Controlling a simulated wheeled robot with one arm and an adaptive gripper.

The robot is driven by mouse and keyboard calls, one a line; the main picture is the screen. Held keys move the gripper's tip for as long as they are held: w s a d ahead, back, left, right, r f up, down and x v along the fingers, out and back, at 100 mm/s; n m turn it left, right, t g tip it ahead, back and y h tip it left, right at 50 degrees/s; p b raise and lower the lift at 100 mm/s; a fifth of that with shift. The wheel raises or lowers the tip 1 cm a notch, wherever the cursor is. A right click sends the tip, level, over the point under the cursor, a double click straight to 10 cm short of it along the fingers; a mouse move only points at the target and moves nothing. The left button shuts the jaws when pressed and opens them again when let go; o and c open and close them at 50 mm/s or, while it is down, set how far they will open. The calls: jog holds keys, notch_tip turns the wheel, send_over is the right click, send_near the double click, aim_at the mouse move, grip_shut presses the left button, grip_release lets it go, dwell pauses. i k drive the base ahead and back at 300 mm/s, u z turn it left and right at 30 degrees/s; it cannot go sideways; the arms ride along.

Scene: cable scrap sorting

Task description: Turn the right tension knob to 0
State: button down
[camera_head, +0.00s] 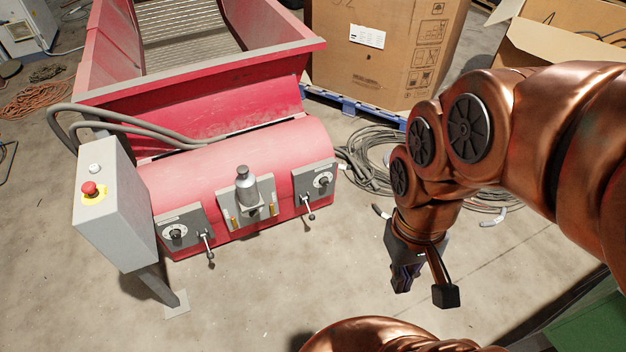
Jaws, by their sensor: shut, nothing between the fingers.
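The right tension knob (322,180) is a small dark knob on a pale round dial, on the grey right panel (309,196) of the red machine. Its pointer and markings are too small to read. A lever with a dark ball end (309,212) hangs just below it. A similar left knob (175,232) is on the left panel, with its own lever (208,250). My gripper (404,280) is shut and empty, pointing down over the floor, to the right of and apart from the right panel. My arm comes in from the right.
A metal cylinder (246,188) stands on a bracket between the two panels. A grey control box (113,210) with a red emergency button (90,188) is at left. Coiled cables (368,160) lie right of the machine, near a large carton (385,50). Floor in front is clear.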

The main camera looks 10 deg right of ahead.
aim_at(323, 181)
jog(key=u, duration=0.35)
jog(key=k, duration=0.45)
jog(key=u, duration=1.35)
jog(key=i, duration=0.9)
jog(key=z, duration=0.75)
jog(key=i, duration=0.45)
jog(key=z, duration=0.4)
